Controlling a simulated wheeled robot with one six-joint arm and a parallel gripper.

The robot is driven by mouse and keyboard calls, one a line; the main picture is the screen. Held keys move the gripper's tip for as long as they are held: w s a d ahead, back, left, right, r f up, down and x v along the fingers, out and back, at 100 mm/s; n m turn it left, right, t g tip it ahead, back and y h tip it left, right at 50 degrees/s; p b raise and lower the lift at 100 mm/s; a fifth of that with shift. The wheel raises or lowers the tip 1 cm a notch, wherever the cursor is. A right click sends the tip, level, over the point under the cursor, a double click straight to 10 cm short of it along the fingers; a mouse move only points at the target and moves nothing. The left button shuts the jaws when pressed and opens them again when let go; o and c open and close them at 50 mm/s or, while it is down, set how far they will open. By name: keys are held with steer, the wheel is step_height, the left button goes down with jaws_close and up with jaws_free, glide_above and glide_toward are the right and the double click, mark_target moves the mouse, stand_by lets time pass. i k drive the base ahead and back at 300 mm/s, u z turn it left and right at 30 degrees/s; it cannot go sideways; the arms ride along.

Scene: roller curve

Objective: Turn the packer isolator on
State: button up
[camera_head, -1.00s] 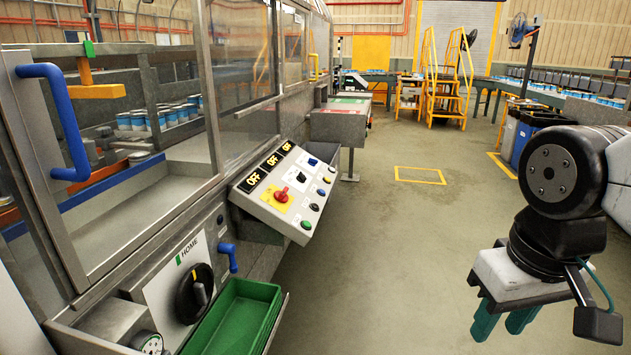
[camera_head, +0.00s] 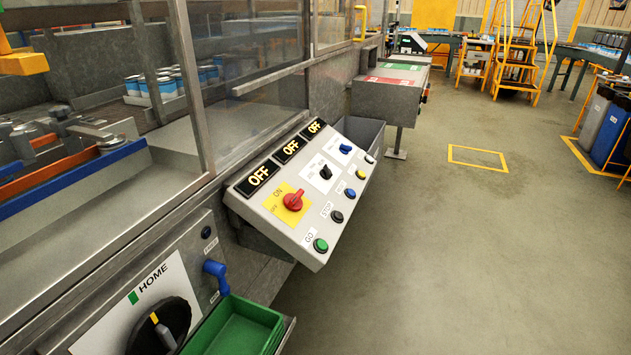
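The sloped control panel (camera_head: 303,195) is mounted on the machine's side in the middle of the view. A red rotary switch (camera_head: 293,200) sits on a yellow plate (camera_head: 280,208) marked ON and OFF. A black switch (camera_head: 325,172) and a blue switch (camera_head: 345,149) sit farther along the panel. Three displays along its upper edge, the nearest one (camera_head: 258,178) among them, all read OFF. I cannot tell which switch is the packer isolator; the small labels are unreadable. My gripper is out of view.
Push buttons, including a green GO button (camera_head: 320,245), line the panel's lower edge. A green bin (camera_head: 236,328) and a black HOME dial (camera_head: 160,325) are in front at lower left. A grey machine box (camera_head: 388,100) stands beyond. The floor (camera_head: 440,250) at right is clear.

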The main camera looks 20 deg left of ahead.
mark_target(293, 202)
steer(key=u, duration=0.2)
steer(key=i, duration=0.7)
steer(key=u, duration=0.85)
steer(key=i, duration=0.5)
steer(key=u, duration=0.4)
